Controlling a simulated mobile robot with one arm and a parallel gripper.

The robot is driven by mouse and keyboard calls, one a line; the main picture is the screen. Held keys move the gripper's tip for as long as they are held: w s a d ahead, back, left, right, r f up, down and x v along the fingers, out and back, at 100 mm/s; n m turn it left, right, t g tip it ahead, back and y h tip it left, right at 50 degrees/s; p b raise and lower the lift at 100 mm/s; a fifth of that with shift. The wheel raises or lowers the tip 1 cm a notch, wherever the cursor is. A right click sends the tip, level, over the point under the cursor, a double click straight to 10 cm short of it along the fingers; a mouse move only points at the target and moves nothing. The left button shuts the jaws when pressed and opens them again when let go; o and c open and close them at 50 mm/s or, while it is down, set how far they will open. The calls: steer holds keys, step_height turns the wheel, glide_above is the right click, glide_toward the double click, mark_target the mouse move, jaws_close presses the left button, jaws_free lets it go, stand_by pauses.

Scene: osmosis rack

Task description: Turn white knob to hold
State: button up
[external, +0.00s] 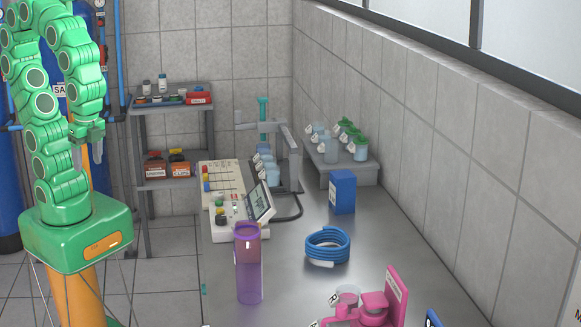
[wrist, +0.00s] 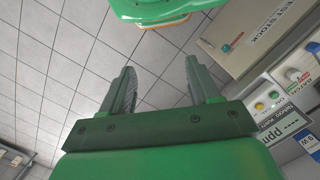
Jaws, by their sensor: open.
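A white knob (wrist: 293,75) shows at the right side of the wrist view, on a pale panel (wrist: 280,122) with yellow and green buttons and a "ppm" display. In the external view the beige control panel (external: 222,176) lies on the bench with coloured knobs and a tilted screen; I cannot single out the white knob there, and the knob's setting is too small to read. My gripper (external: 88,158) hangs at the left, off the bench and well apart from the panel. In the wrist view my gripper (wrist: 160,80) is open and empty, with floor tiles between the fingers.
A purple bottle (external: 248,275) stands at the bench's near left, in front of the panel. A coiled blue hose (external: 327,246) and a blue box (external: 342,192) are to the right. A grey shelf (external: 170,108) stands behind. Pink equipment (external: 374,308) is at the front.

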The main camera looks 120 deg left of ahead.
steer(key=w+a, duration=0.5)
steer(key=w, duration=0.2)
steer(key=n+t, duration=0.2)
glide_above(218, 193)
steer(key=f, duration=1)
steer(key=shift+d+f, duration=0.2)
steer(key=shift+a+f, duration=0.25)
steer(key=shift+f, duration=3.75)
